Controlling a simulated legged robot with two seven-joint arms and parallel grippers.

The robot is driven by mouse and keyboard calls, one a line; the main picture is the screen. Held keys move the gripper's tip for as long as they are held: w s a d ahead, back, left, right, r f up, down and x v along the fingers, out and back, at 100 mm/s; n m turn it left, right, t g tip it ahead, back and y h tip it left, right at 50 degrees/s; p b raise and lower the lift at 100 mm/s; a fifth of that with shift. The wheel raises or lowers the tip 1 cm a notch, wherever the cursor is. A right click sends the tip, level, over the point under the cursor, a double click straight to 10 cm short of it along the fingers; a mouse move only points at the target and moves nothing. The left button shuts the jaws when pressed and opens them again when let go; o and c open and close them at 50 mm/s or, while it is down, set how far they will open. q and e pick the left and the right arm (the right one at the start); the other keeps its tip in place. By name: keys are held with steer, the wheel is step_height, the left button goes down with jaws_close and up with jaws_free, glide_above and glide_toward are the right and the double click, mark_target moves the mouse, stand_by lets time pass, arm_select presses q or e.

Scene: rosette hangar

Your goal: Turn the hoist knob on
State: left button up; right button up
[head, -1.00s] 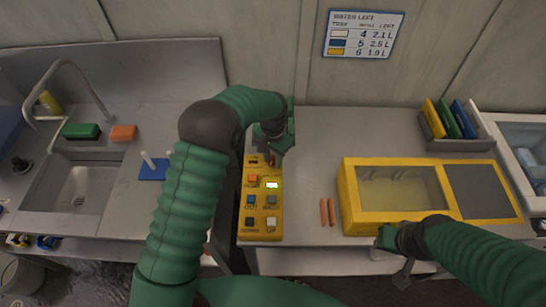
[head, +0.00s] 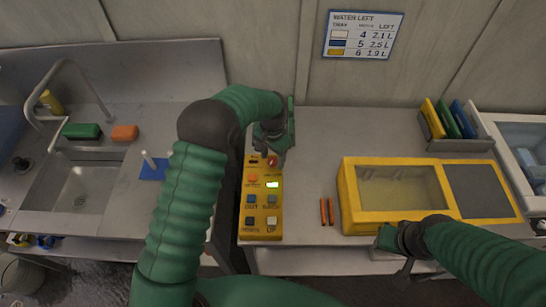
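The yellow hoist control box (head: 262,232) lies on the metal bench, with labelled buttons in two columns and a lit green indicator (head: 272,184). A reddish-brown knob (head: 272,162) is at its far end. My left gripper (head: 274,150) is over that far end, right at the knob, and partly hides it. Whether its fingers are open or touch the knob is too small to tell. My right gripper (head: 388,238) is at the front edge of the yellow-framed case (head: 350,212), and its fingers are not clear.
Two orange-brown sticks (head: 327,212) lie between the control box and the case. A grey rack (head: 462,144) with coloured plates stands at the back right. A sink (head: 75,190) is at the left. A water chart (head: 362,35) hangs on the wall.

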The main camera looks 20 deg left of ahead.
mark_target(273, 160)
arm_select(q)
steer(key=shift+w+r, duration=0.1)
steer(key=shift+r, duration=0.1)
step_height(273, 160, up, 16)
steer(key=b, duration=0.1)
steer(key=shift+r+b, duration=0.15)
steer(key=shift+b, duration=0.2)
steer(key=s+a+f+n+t, duration=0.1)
steer(key=s+f, duration=0.3)
steer(key=s, duration=0.7)
steer(key=s+a+f+n+t, duration=0.1)
steer(key=s+f, duration=0.4)
steer(key=s, duration=0.7)
steer(key=shift+a+n+t, duration=0.3)
steer(key=shift+a+n, duration=0.3)
steer(key=shift+n, duration=0.6)
